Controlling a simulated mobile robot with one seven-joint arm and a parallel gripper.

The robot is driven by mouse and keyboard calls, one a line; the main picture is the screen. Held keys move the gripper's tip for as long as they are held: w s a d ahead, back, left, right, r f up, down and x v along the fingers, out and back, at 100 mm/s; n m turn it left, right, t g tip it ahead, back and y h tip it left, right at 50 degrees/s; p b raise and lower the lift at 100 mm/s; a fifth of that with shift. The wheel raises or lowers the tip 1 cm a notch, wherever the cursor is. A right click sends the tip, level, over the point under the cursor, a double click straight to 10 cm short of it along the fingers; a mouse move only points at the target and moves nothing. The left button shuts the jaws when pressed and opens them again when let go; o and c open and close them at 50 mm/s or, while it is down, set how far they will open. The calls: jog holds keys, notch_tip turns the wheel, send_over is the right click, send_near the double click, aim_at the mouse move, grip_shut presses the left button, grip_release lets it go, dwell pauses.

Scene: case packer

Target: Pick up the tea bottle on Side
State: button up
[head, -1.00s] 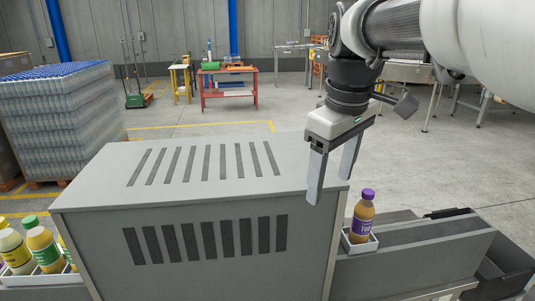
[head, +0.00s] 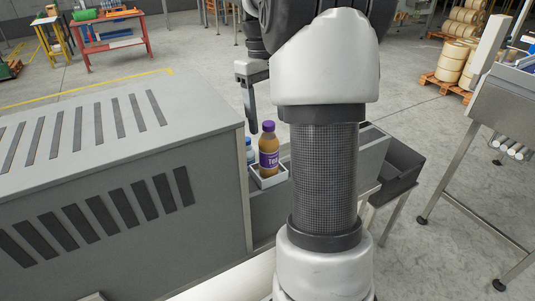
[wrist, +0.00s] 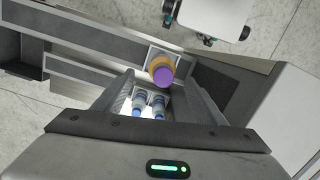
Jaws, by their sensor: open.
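The tea bottle (head: 268,152) has a purple cap, amber contents and a purple label. It stands upright in a small white tray (head: 268,180) on the conveyor, just right of the grey machine housing. In the wrist view its purple cap (wrist: 162,74) shows from above, just beyond the fingertips and roughly centred between them. My gripper (head: 250,105) is open and empty, with one finger seen above and behind the bottle. The other finger is hidden behind my arm. In the wrist view my gripper (wrist: 160,84) has both fingers pointing down, apart from each other.
Bottles with blue caps (wrist: 148,106) stand close by the tea bottle, between my fingers in the wrist view. The grey housing (head: 120,165) rises left of the tray. A dark bin (head: 398,165) is at the conveyor's right end.

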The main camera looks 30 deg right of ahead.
aim_at(269, 145)
jog(key=f, duration=0.6)
jog(key=s+f, duration=0.1)
jog(key=f, duration=0.1)
jog(key=shift+a+f, duration=0.2)
jog(key=shift+f, duration=0.2)
jog(key=shift+c, duration=0.5)
jog(key=shift+r, duration=0.1)
jog(key=c, duration=1.3)
